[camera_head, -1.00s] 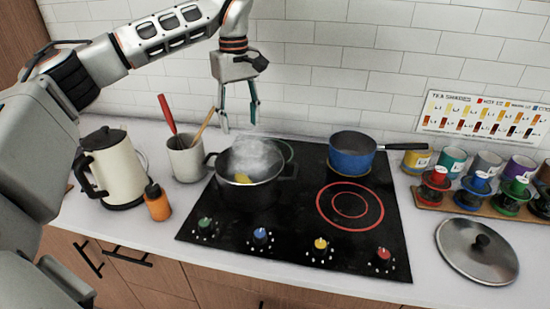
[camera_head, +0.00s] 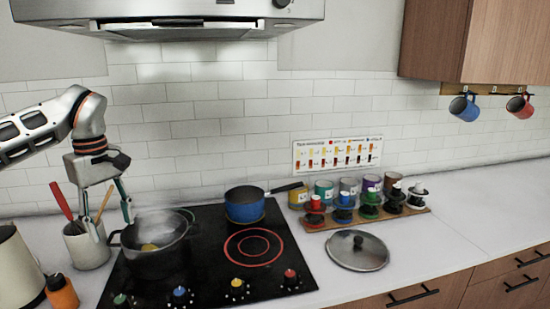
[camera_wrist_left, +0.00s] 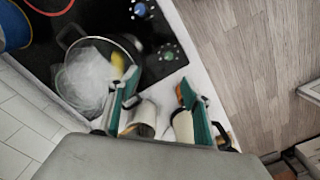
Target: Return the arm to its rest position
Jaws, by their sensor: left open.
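My left arm (camera_head: 40,127) comes in from the left, bent at the elbow. My left gripper (camera_head: 112,230) points down, open and empty, in front of the wall between the utensil crock (camera_head: 88,250) and the dark steaming pot (camera_head: 160,262). In the left wrist view, my left gripper (camera_wrist_left: 158,78) shows its two fingers apart with nothing between them. The steaming pot (camera_wrist_left: 138,50) lies beyond the fingers at upper left there, with something yellow inside. My right gripper is not in view.
A blue pan (camera_head: 244,208) stands on the black cooktop (camera_head: 215,240). A lid (camera_head: 358,252) lies on the counter. A kettle (camera_head: 15,275) and an orange bottle (camera_head: 62,293) are at lower left. A range hood (camera_head: 170,14) hangs overhead.

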